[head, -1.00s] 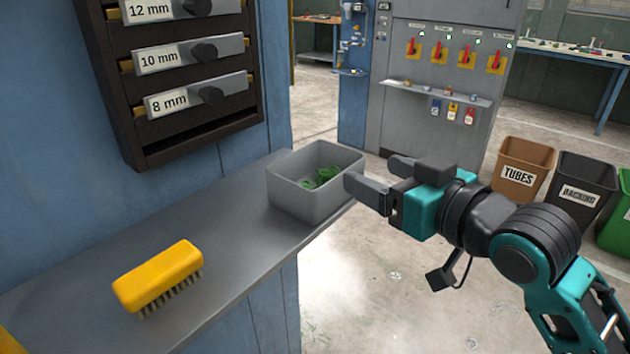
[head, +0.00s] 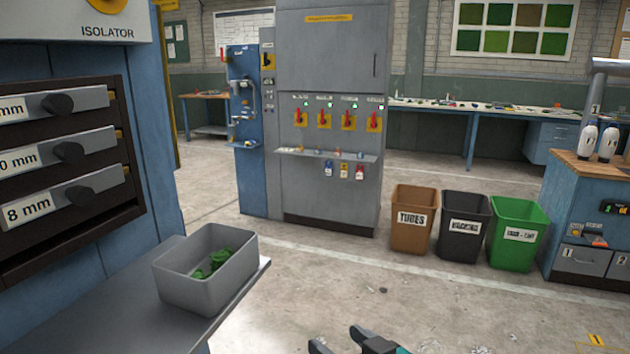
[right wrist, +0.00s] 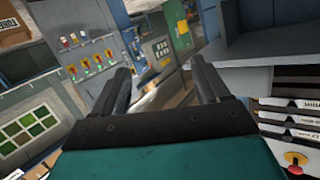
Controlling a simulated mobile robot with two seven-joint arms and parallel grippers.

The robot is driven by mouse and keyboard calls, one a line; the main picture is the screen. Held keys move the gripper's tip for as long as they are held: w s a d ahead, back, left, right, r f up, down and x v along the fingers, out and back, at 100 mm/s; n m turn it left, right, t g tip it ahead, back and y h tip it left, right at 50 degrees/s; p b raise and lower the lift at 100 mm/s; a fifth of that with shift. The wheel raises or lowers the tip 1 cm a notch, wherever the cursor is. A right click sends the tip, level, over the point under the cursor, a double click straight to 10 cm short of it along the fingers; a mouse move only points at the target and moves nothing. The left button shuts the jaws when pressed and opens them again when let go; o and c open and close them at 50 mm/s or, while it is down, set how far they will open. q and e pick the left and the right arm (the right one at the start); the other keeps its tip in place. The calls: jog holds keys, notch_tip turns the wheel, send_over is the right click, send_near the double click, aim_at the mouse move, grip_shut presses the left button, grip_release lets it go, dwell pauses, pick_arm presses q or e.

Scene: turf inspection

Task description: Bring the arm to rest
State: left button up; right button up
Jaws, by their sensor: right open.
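My right gripper (head: 342,342) shows only at the bottom edge of the head view, over the floor and to the right of the shelf. Its dark fingers are apart with nothing between them. In the right wrist view the same gripper (right wrist: 160,80) has its two fingers spread and empty, with the room beyond tilted. The rest of my right arm is out of the head view. My left gripper is not in either view.
A grey bin (head: 208,283) with green scraps (head: 213,263) stands on the grey shelf (head: 120,318). Brown (head: 412,219), black (head: 462,226) and green (head: 516,234) waste bins stand beyond. A grey cabinet (head: 330,110) with red switches stands behind.

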jog(key=s+d+f+m+g+h, duration=0.1)
jog(key=s+d+f+h, duration=0.2)
jog(key=s+d+f, duration=0.4)
jog(key=s+d+f+m+h, duration=0.1)
jog(key=s+d+f+h, duration=0.2)
jog(key=s+d+f, duration=0.3)
jog(key=s+f, duration=0.3)
jog(key=f, duration=0.4)
jog(key=shift+d+f+g, duration=0.15)
jog(key=shift+d+g, duration=0.25)
jog(key=shift+s, duration=0.1)
